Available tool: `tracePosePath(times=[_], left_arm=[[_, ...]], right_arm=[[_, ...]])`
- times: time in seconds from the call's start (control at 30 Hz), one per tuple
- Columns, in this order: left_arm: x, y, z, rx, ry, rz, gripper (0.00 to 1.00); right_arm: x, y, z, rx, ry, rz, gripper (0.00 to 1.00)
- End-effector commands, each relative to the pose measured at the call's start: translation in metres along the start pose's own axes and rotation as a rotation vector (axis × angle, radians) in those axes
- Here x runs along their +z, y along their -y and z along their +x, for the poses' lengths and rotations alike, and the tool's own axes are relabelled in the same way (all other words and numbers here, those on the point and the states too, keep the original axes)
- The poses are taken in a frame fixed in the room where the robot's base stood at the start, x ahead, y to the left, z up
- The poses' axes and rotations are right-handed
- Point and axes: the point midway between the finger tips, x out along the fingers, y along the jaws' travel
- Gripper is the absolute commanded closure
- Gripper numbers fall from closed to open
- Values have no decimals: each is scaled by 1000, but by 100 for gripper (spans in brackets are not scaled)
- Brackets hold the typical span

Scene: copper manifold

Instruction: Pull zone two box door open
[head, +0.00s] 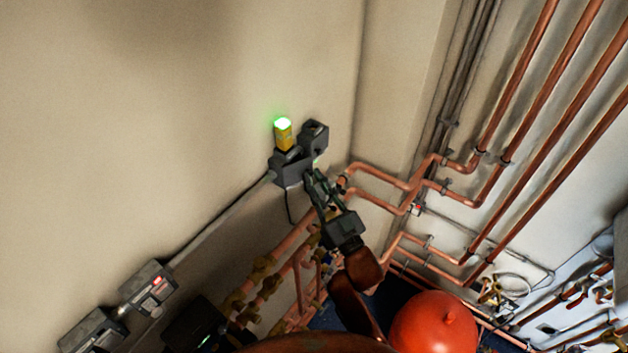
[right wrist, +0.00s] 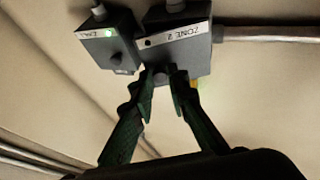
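The zone two box (right wrist: 177,45) is a grey box on the wall; its "ZONE 2" label reads upside down in the right wrist view. It also shows in the head view (head: 290,171), under a yellow block with a glowing green top. My right gripper (right wrist: 165,73) has its two fingertips at the front lower edge of this box, a small gap between them. In the head view the right gripper (head: 315,178) reaches up to the box from below. Whether the fingers grip a handle or the door edge is hidden. The door looks closed. No fingers of my left gripper show.
A smaller grey box (right wrist: 108,47) with a green light sits beside the zone two box. A conduit (head: 215,222) runs down-left to more boxes (head: 148,287). Copper pipes (head: 375,178) and a red tank (head: 434,322) are right and below. The upper-left wall is bare.

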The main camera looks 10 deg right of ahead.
Motion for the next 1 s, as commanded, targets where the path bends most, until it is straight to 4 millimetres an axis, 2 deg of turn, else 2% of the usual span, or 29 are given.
tracePosePath(times=[0.2,0.43,0.57,0.67,1.0], left_arm=[[-10,1,0,-1,-14,2,60],[-2,1,0,-1,-3,0,60],[1,2,0,-2,0,-1,60],[0,1,0,-1,-1,-1,60],[-1,0,0,0,-2,0,60]], right_arm=[[0,0,0,-1,0,0,69],[0,0,0,-1,0,0,69],[1,0,-6,0,2,1,69],[2,-1,-19,0,4,1,69],[2,0,-87,0,4,2,69]])
